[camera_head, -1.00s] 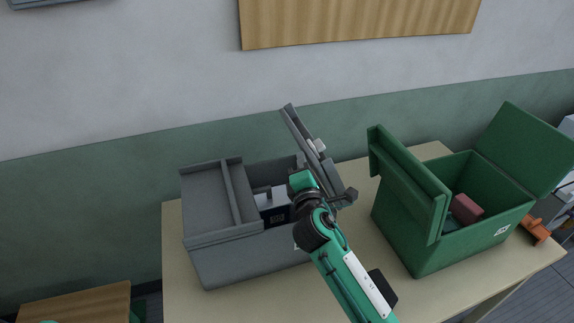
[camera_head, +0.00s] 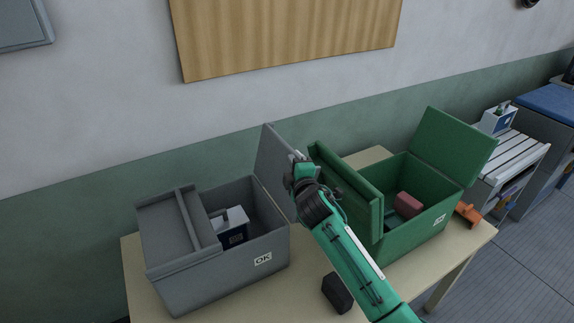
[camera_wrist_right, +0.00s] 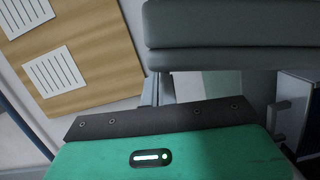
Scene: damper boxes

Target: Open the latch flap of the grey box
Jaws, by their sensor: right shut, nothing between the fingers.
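The grey box (camera_head: 200,280) stands on the table at centre left, with an OK label on its front. Its right flap (camera_head: 277,170) stands up, swung away from the opening, with its broad face showing. My right gripper (camera_head: 299,165) is shut and empty beside the flap's right side; I cannot tell if they touch. In the right wrist view the shut fingers (camera_wrist_right: 158,89) show just below grey panels (camera_wrist_right: 220,35), which look like part of the flap. My left gripper is out of view.
A white and dark device (camera_head: 230,228) sits inside the grey box. The green box (camera_head: 400,245), lids open, stands close on the right with a red item (camera_head: 409,204) inside. An orange object (camera_head: 467,214) lies at the table's right edge. A wooden board (camera_head: 285,35) hangs behind.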

